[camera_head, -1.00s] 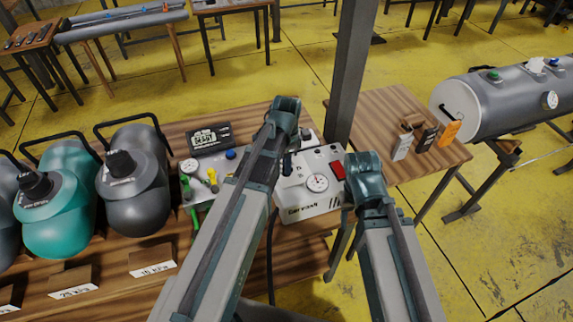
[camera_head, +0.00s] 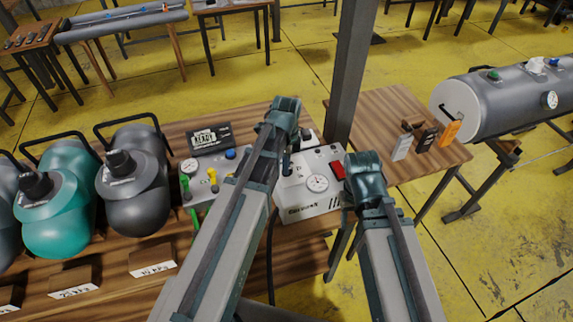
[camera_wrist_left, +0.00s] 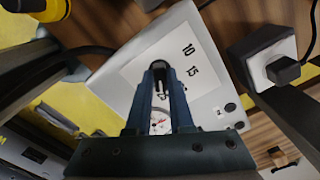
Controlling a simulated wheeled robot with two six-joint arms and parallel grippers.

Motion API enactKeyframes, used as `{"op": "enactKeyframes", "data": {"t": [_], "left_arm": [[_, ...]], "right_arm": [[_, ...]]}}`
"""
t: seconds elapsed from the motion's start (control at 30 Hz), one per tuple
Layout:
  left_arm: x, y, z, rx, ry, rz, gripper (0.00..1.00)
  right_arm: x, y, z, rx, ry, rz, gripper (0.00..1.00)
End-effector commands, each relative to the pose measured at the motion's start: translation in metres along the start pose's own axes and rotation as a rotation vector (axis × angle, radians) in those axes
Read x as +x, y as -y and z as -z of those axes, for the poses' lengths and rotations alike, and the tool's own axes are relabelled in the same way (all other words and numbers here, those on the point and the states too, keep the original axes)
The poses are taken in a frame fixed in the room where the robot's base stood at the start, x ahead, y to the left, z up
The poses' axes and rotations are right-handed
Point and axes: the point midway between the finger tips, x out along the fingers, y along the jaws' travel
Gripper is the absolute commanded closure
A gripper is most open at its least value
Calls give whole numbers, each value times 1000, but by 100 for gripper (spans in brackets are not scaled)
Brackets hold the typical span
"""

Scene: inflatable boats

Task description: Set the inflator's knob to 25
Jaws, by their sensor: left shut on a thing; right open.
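The inflator (camera_head: 325,200) is a pale box with a round gauge and a red switch, on the wooden bench. Its dark knob (camera_wrist_left: 158,67) shows in the left wrist view, beside a printed scale where 10 and 15 are readable. The other numbers are partly hidden by my fingers, and I cannot read the knob's setting. My left gripper (camera_head: 287,163) is shut on the knob from above; it also fills the middle of the left wrist view (camera_wrist_left: 158,78). My right gripper (camera_head: 352,200) is at the inflator's right side, open, with its fingertips mostly hidden behind its wrist.
A grey panel (camera_head: 203,190) with a gauge and coloured valves stands left of the inflator, by a black "READY" display (camera_head: 210,138). A dark post (camera_head: 350,70) rises behind. A side table (camera_head: 375,115) holds small boxes.

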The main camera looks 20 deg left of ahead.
Motion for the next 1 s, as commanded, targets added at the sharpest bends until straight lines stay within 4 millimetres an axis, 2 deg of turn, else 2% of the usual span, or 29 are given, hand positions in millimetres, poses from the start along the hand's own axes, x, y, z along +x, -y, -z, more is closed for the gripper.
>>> {"op": "enactKeyframes", "data": {"t": [0.33, 0.37, 0.5, 0.53, 1.0], "left_arm": [[0, 0, 0, 5, 0, -1, 100], [0, 0, 0, 5, 0, -1, 78], [0, 0, 0, 4, 0, -1, 53], [0, 0, 0, 4, 0, -1, 50], [-7, 0, 0, 3, 0, 0, 50]], "right_arm": [[0, 0, 0, 0, 0, 0, 50], [0, 0, 0, 0, 0, 0, 50], [0, 0, 0, 0, 0, 0, 50], [0, 0, 0, 0, 0, 0, 50], [-7, -1, 0, 0, 0, 0, 50]]}}
